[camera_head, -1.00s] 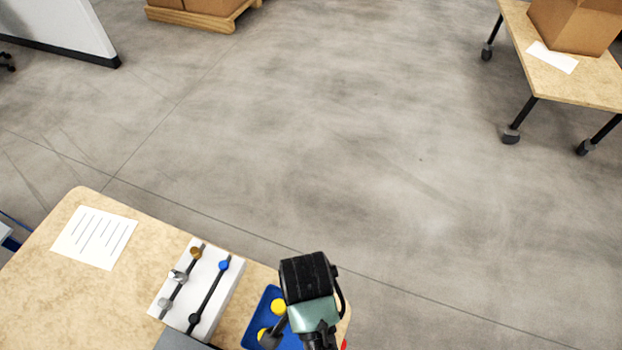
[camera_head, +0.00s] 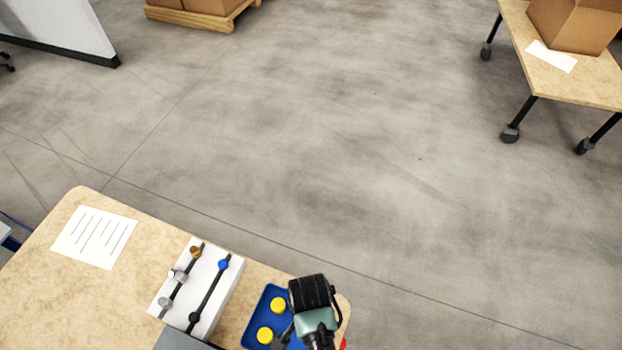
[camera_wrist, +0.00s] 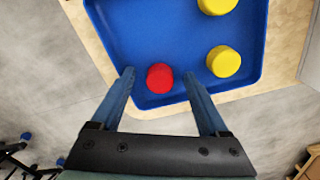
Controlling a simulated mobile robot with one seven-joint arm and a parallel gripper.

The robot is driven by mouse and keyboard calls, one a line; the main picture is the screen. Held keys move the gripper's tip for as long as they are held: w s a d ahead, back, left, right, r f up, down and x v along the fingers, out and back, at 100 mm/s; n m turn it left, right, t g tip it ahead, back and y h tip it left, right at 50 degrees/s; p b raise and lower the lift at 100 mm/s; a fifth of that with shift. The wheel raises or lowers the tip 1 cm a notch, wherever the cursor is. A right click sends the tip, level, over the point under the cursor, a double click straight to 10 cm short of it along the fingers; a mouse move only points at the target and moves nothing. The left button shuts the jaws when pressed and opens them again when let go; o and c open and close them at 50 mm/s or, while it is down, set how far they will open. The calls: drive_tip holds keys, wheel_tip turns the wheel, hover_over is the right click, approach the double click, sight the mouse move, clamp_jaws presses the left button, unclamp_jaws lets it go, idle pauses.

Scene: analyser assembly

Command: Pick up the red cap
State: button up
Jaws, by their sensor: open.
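The red cap (camera_wrist: 159,78) lies in the blue tray (camera_wrist: 130,30), near the tray's edge closest to my gripper, in the wrist view. My gripper (camera_wrist: 160,80) is open, with one blue finger on each side of the red cap in the picture. I cannot tell how far the fingertips are above the tray. In the head view my gripper (camera_head: 305,325) is over the right part of the blue tray (camera_head: 258,310), and the red cap in the tray is hidden behind my arm.
Yellow caps lie in the tray, one at the wrist view's right (camera_wrist: 223,61) and one at its top (camera_wrist: 217,4). A white analyser block (camera_head: 215,290) with knobs stands left of the tray. A paper sheet (camera_head: 95,237) lies further left. A red bit (camera_head: 344,343) shows beside my arm.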

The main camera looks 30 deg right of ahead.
clamp_jaws()
drive_tip(key=shift+r, duration=0.15)
